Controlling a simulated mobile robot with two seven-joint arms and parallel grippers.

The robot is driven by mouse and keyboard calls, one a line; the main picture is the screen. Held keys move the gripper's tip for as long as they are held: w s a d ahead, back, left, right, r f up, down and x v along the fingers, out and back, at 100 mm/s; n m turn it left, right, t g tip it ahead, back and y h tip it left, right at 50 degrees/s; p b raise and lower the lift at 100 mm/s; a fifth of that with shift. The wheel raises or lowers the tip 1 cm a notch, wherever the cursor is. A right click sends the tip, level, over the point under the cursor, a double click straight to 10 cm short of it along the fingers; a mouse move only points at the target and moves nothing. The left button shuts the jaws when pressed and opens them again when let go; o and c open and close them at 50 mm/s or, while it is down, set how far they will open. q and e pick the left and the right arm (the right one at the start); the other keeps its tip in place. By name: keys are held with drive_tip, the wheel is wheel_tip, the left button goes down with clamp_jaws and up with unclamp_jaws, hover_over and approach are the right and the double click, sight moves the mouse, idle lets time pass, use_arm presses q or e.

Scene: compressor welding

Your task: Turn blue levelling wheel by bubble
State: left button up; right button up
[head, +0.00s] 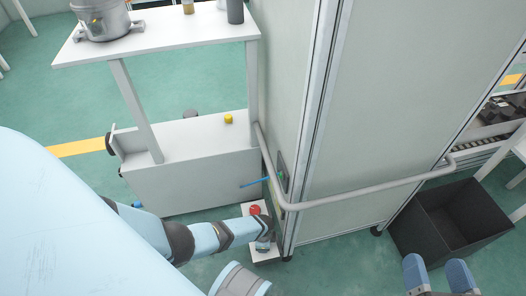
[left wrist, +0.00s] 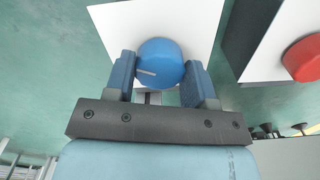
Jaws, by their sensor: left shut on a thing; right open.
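The blue levelling wheel (left wrist: 165,54) is a round blue knob with a white pointer line, set on a white plate (left wrist: 107,20). My left gripper (left wrist: 161,76) is shut on it, one blue finger on either side. In the head view my left arm reaches down beside the grey cabinet, and its wrist hides the blue wheel. I cannot make out a bubble level in either view. My right gripper (head: 435,277) is open and empty at the bottom right of the head view.
A red knob (left wrist: 303,58) sits on a white plate just right of the blue wheel; it also shows in the head view (head: 255,210). The tall cabinet (head: 370,100) has a grey rail (head: 370,191) around it. A black bin (head: 455,219) stands at right.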

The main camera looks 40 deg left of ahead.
use_arm(q)
drive_tip(key=shift+m, duration=0.3)
idle(0.4)
drive_tip(key=o, duration=0.9)
drive_tip(key=shift+o, duration=0.2)
drive_tip(key=shift+r, duration=0.1)
use_arm(e)
drive_tip(key=shift+r, duration=0.1)
use_arm(q)
wheel_tip(320, 180, up, 9)
drive_tip(key=p, duration=0.6)
use_arm(e)
wheel_tip(320, 180, up, 9)
drive_tip(key=t, duration=0.3)
use_arm(q)
wheel_tip(320, 180, up, 5)
drive_tip(key=p, duration=0.3)
drive_tip(key=shift+f, duration=0.2)
use_arm(e)
wheel_tip(320, 180, down, 7)
drive_tip(key=d+m+g+h, duration=0.1)
drive_tip(key=d+g+h, duration=0.1)
drive_tip(key=shift+d+r, duration=0.2)
drive_tip(key=shift+d, duration=0.1)
